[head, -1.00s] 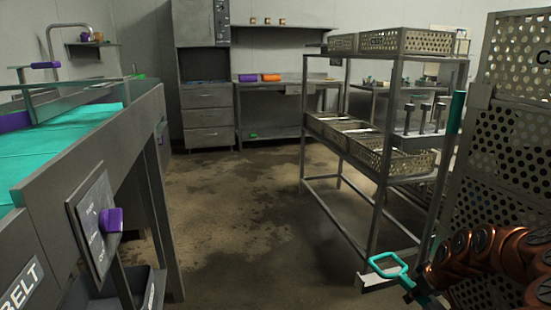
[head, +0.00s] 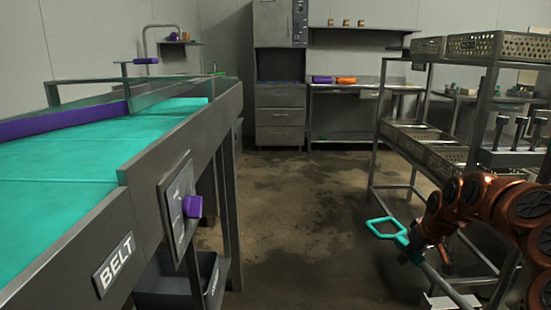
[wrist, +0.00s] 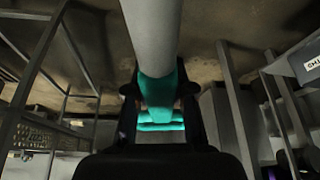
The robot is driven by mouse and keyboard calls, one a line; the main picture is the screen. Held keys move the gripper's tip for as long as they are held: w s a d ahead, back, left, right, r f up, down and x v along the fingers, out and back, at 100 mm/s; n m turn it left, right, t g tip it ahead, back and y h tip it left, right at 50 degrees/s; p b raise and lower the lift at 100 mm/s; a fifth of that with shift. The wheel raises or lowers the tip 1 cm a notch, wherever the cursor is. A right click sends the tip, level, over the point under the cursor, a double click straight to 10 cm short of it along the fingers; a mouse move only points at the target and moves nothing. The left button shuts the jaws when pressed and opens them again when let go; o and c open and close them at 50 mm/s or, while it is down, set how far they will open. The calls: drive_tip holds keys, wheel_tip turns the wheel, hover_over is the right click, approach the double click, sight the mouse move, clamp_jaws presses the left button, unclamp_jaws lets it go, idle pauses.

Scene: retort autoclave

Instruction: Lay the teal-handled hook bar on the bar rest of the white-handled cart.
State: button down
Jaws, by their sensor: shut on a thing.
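The teal-handled hook bar (head: 384,228) is in my gripper (head: 413,246) at the lower right of the head view. Its teal loop points left and its grey shaft slopes down to the right. In the wrist view the grey shaft (wrist: 153,35) runs from the top edge to the teal handle (wrist: 158,95), which sits between the dark fingers of my gripper (wrist: 160,105). The gripper is shut on the handle. The hook end is out of sight. I cannot make out a white-handled cart or its bar rest in either view.
A belt table (head: 150,185) with a teal surface and purple knob (head: 192,207) stands close on the left. A metal rack (head: 376,165) with perforated trays stands at right, near my arm. A cabinet and bench (head: 345,88) line the back wall. The middle floor (head: 300,210) is clear.

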drive_tip(key=w+a+r, duration=0.2)
drive_tip(key=a+r, duration=0.1)
drive_tip(key=a, duration=0.3)
drive_tip(key=w+a+r+n, duration=0.1)
drive_tip(key=w+a+r, duration=0.1)
drive_tip(key=a+r, duration=0.2)
drive_tip(key=a, duration=0.2)
drive_tip(key=shift+a, duration=0.3)
